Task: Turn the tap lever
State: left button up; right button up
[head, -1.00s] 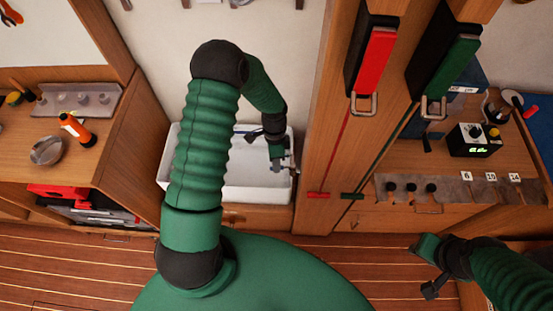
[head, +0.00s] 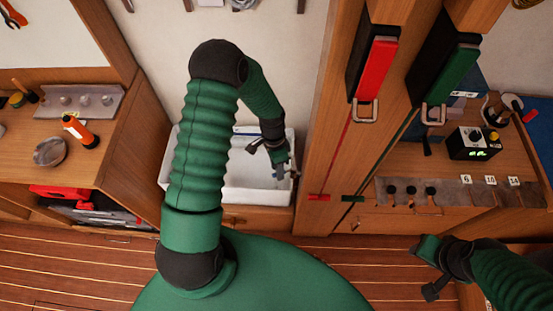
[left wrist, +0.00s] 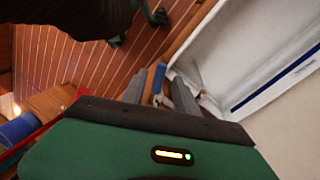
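The white sink basin (head: 235,193) stands against the wall in the head view. My left gripper (head: 284,170) is over its right side, pointing down, and largely covers the tap there. In the left wrist view, my left gripper (left wrist: 160,92) has its two grey fingers apart. A small blue piece (left wrist: 158,77), seemingly the tap lever's end, shows between them; I cannot tell whether either finger touches it. My right gripper (head: 416,248) is at the lower right, away from the sink; its finger opening is not clear.
A wooden post with a red handle (head: 374,68) and a green handle (head: 451,76) stands right of the sink. A bench at the left holds a metal bowl (head: 50,151) and an orange bottle (head: 80,131). A control box (head: 473,143) sits at the right.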

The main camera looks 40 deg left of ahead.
pick_arm(q)
notch_tip(320, 180, up, 16)
jog(key=w+a, duration=0.2)
jog(key=shift+a, duration=0.4)
jog(key=shift+s, duration=0.15)
